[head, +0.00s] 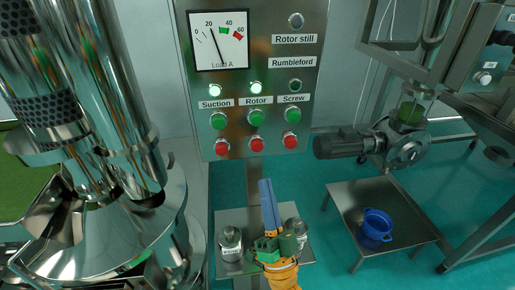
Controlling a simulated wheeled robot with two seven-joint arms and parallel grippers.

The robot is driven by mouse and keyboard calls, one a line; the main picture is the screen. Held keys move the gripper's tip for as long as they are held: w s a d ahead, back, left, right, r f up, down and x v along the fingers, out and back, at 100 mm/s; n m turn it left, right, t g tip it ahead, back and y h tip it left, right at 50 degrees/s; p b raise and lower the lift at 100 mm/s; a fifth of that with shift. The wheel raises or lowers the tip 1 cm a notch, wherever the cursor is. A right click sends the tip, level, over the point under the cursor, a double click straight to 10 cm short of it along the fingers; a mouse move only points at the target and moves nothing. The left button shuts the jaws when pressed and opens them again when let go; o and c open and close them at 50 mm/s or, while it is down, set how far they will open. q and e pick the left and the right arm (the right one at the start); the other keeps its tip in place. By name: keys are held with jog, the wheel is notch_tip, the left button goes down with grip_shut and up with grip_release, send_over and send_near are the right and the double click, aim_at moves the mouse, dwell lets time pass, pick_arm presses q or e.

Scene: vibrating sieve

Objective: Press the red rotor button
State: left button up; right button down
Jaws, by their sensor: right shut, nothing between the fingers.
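The grey control panel (240,95) has three labelled columns: Suction, Rotor and Screw. The red rotor button (256,145) is at the bottom of the middle column, below the green rotor button (256,117). The rotor lamp (255,88) is lit. My right gripper (265,182) is below the panel, its fingers shut and pointing up. Its tips are a little below the red rotor button in the picture and appear apart from it. The button is in full view. My left gripper is not in view.
Red buttons for suction (222,147) and screw (291,142) flank the rotor one. A low shelf (228,267) with small jars stands below. A steel table (350,207) with a blue pot (376,224) is at right; large steel cylinders (105,90) are at left.

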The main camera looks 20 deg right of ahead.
aim_at(257, 146)
jog(key=w+d+b, duration=0.2)
jog(key=w+b, duration=0.2)
jog(key=w, duration=0.4)
jog(key=shift+w, duration=0.35)
jog(key=shift+d, duration=0.1)
jog(key=shift+w+f, duration=0.1)
dwell(1.7)
jog(key=shift+w+d+b, duration=0.1)
jog(key=shift+w+b, duration=0.2)
jog(key=shift+b, duration=0.1)
